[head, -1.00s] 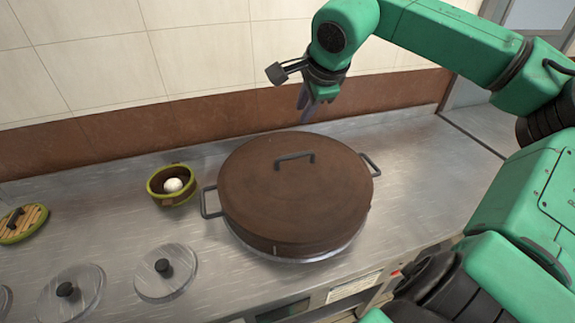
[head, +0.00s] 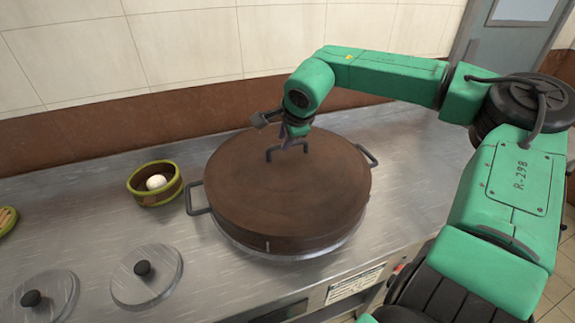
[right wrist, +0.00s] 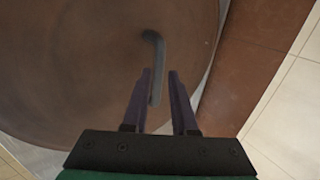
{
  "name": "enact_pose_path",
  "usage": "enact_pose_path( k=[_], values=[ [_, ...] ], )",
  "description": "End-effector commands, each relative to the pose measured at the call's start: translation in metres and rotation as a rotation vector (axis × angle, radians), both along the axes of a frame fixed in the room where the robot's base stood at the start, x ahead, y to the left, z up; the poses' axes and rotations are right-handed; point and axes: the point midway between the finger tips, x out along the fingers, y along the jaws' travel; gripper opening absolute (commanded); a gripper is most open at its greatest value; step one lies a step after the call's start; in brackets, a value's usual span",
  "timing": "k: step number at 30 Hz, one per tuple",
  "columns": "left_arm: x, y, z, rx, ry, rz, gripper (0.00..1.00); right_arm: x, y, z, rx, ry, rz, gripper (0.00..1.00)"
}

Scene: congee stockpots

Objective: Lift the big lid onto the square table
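The big lid (head: 285,195) is round, brown and flat-topped, with a dark bar handle (head: 272,153) on top. It sits on the large pot in the steel counter. My right gripper (head: 292,142) is above the lid at the handle's far end. In the right wrist view the lid (right wrist: 70,70) fills much of the picture. There the fingers (right wrist: 160,80) are apart, with the handle (right wrist: 154,55) running between them, not visibly clamped. My left gripper is not in view. The square table is not in view.
A green-rimmed bowl (head: 141,197) holding a white ball (head: 156,182) stands left of the pot. Two steel lids with black knobs (head: 142,268) lie at the front left. The pot's side handles (head: 196,198) stick out. A tiled wall (head: 200,40) is behind; counter at right is clear.

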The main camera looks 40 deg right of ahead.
Motion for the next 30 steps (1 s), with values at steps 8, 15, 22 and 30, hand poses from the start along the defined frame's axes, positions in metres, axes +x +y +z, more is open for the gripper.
enact_pose_path(
  k=[8, 15, 22, 30],
  values=[
    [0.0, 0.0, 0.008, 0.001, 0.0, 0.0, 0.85, 0.021, -0.011, -0.037, -0.003, 0.004, -0.001, 0.26],
    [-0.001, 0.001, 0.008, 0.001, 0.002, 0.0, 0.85, 0.024, -0.012, -0.042, 0.0, -0.001, 0.0, 0.26],
    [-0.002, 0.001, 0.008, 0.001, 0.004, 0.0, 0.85, 0.024, -0.012, -0.042, -0.001, -0.001, -0.001, 0.0],
    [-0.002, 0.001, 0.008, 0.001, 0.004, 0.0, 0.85, 0.024, -0.012, -0.042, -0.001, 0.0, -0.001, 0.0]
  ],
)
